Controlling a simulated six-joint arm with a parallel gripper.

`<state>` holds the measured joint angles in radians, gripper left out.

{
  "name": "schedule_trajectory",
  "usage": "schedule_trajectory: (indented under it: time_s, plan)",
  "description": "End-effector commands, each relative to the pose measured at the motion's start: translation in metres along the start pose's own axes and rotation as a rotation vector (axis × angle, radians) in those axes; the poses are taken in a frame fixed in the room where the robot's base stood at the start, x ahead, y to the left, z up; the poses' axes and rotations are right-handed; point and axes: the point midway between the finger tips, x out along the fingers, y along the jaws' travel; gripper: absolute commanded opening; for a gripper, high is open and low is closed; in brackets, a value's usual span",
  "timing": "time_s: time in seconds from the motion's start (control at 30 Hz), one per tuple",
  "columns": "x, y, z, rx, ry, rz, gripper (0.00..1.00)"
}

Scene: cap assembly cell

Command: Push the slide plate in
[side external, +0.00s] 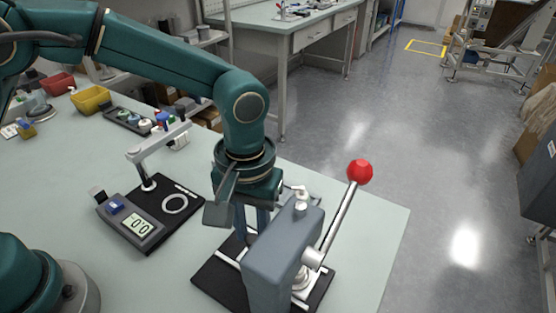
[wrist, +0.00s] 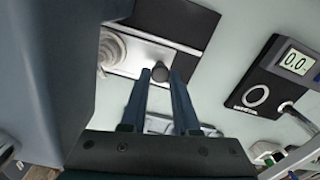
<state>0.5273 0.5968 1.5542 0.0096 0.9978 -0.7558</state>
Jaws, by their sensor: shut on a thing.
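The slide plate (wrist: 133,58) is a light metal strip on the black base of a lever press. A round pale metal part (wrist: 110,48) sits on its left portion in the wrist view, partly cut off by the press body. A dark round knob (wrist: 160,73) stands at the plate's other end. My gripper (wrist: 160,82) has its two fingers down around this knob and is shut on it. In the side external view my gripper (side external: 252,222) reaches down beside the press; its fingertips and the knob are hidden behind the grey press body (side external: 283,255).
The press lever with a red ball (side external: 359,172) rises to the right. A gauge with a display (side external: 137,226) and a black plate with a white ring (side external: 175,204) stand left of the press. Behind are a parts tray (side external: 128,120) and a yellow bin (side external: 90,99).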

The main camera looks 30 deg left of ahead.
Motion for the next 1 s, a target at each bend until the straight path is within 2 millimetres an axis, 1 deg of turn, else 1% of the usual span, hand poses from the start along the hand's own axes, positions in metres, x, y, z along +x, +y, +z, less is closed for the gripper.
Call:
schedule_trajectory:
  time_s: [0.03,0.2,0.23,0.3,0.57,0.67,0.9,1.0]
  plan:
    - [-0.001,0.005,0.001,-0.002,0.002,0.017,0.00]
    - [-0.001,0.006,0.001,-0.002,0.003,0.021,0.00]
    - [-0.001,0.007,0.001,-0.001,0.003,0.021,0.37]
    - [-0.001,0.006,0.001,-0.001,0.003,0.020,0.59]
    - [-0.001,0.004,0.001,-0.001,0.001,0.014,0.59]
    - [-0.004,0.005,0.000,-0.001,0.003,0.016,0.59]
    - [-0.036,0.005,0.000,-0.001,0.005,0.019,0.59]
    - [-0.046,0.005,0.000,-0.001,0.004,0.018,0.59]
